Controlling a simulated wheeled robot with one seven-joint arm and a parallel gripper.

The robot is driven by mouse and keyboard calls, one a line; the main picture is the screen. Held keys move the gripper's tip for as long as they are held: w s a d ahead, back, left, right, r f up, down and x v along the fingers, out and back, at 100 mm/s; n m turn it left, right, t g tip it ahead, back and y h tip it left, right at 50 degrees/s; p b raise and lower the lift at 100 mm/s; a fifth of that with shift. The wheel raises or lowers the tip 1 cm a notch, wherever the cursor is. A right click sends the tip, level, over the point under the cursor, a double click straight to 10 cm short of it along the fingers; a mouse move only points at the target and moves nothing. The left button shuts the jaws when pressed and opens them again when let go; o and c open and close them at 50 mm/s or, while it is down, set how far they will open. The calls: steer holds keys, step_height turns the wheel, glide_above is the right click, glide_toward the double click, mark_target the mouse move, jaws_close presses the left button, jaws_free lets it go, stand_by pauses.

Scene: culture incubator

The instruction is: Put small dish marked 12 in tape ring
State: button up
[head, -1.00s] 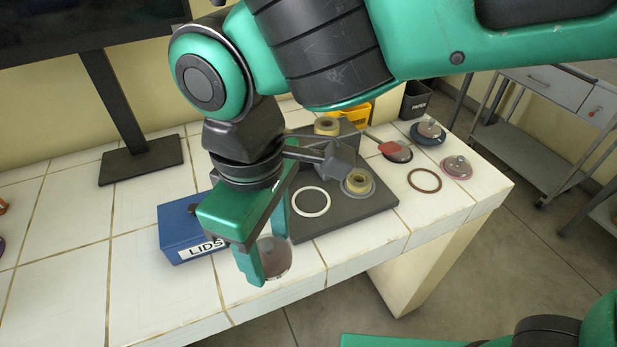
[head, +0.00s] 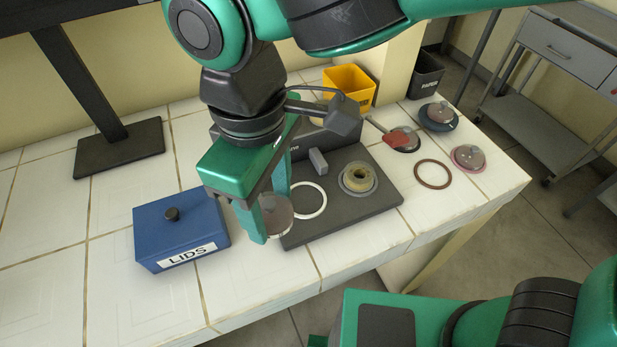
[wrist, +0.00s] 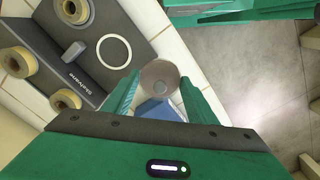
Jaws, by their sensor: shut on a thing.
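My gripper (head: 270,217) is shut on a small round dish (head: 278,212) with a reddish-brown face and clear rim. In the wrist view the dish (wrist: 158,78) sits between both fingertips; I can read no number on it. The dish is at the left edge of the dark grey stand in the head view, left of the white ring. A flat white ring (head: 323,203) lies empty on the stand. A flat reddish-brown ring (head: 433,161) lies empty on the white tiles farther right. I cannot tell from looks alone which ring is tape.
A blue LIDS box (head: 178,240) stands left.

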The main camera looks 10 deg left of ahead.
glide_above(305, 199)
step_height(305, 199, down, 7)
steer(key=shift+s+r, duration=0.1)
steer(key=shift+f, duration=2.05)
steer(key=shift+f, duration=0.1)
steer(key=o, duration=1.1)
step_height(305, 199, up, 12)
steer(key=shift+d+r, duration=0.1)
